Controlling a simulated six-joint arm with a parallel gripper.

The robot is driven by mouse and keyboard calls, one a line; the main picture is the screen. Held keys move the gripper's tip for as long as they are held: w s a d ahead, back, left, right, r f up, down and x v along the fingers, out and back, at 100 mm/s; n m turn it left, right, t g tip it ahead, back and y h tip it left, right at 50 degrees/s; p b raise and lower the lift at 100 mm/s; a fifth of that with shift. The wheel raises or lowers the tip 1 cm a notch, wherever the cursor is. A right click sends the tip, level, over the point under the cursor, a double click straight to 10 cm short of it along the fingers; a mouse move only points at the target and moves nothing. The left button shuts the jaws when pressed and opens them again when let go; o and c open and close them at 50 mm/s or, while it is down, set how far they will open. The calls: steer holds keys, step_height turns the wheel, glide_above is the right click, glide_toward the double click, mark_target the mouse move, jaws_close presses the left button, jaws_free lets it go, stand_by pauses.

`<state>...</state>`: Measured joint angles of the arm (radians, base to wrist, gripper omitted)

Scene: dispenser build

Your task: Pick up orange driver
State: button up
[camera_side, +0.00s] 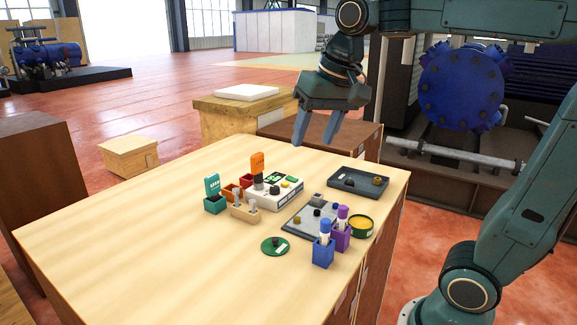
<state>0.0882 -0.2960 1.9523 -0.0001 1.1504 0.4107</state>
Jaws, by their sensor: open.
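Close to the driver are a teal-handled tool (212,186), a wooden block (243,212) and a white device (280,194). A dark tray (345,181), grey plate (301,229), blue holder (323,254) and purple holder (340,238) stand further right. The table's left side is clear.

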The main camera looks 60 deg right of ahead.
steer(key=w+d+r+m+g, duration=0.1)
steer(key=w+d+m, duration=0.2)
steer(key=w, duration=0.3)
steer(key=w+d+r+m+g, duration=0.1)
steer(key=w+d+m, duration=0.1)
steer(key=w, duration=0.5)
steer(key=m+g, duration=0.2)
steer(key=m, duration=0.5)
glide_above(258, 164)
step_height(258, 164, down, 6)
steer(key=shift+w+d, duration=0.3)
steer(key=shift+d, duration=0.1)
steer(key=shift+f, duration=0.1)
steer(key=shift+f, duration=4.2)
steer(key=shift+w+f, duration=0.15)
steer(key=shift+f, duration=2.5)
jaws_close()
